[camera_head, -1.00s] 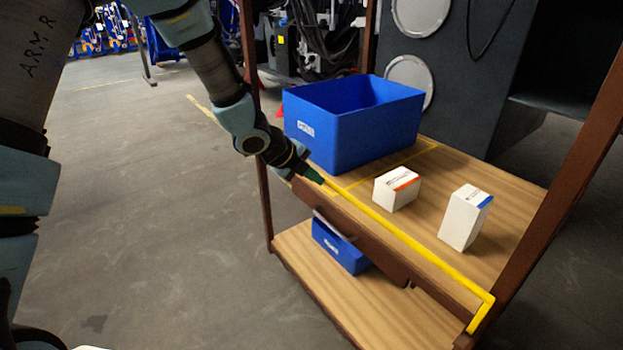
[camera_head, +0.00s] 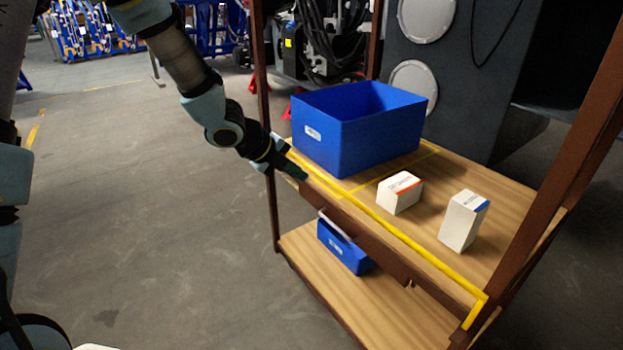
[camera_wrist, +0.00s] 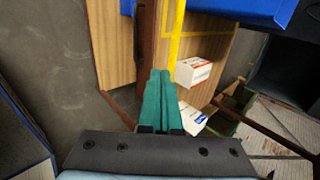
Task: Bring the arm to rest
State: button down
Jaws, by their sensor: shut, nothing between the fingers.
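My arm reaches from the upper left in the head view toward the wooden cart. My gripper (camera_head: 298,172) is shut and empty, just at the left front edge of the cart's upper shelf (camera_head: 400,222), in front of the blue bin. In the wrist view its green fingers (camera_wrist: 156,98) lie together with nothing between them. Whether the fingertips touch the cart edge cannot be told.
A blue bin (camera_head: 345,140), a white box with an orange stripe (camera_head: 399,194) and a white box with a blue stripe (camera_head: 463,222) stand on the upper shelf. A smaller blue bin (camera_head: 342,248) is on the lower shelf. Floor at left is clear.

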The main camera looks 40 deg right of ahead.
jog(key=a+r+n+y, duration=0.2)
jog(key=a+n, duration=1)
jog(key=a, duration=0.3)
jog(key=w+a+r+n+t+y, duration=0.1)
jog(key=a+r+n+y, duration=0.2)
jog(key=a+n, duration=0.9)
jog(key=a+r+n+t+y, duration=0.1)
jog(key=a+r+n+y, duration=0.1)
jog(key=a+n, duration=0.9)
jog(key=a+y, duration=0.1)
jog(key=a, duration=0.6)
jog(key=shift+w+r+n+p, duration=0.15)
jog(key=shift+w+n+p, duration=0.15)
jog(key=shift+n+p, duration=0.1)
jog(key=shift+a, duration=0.1)
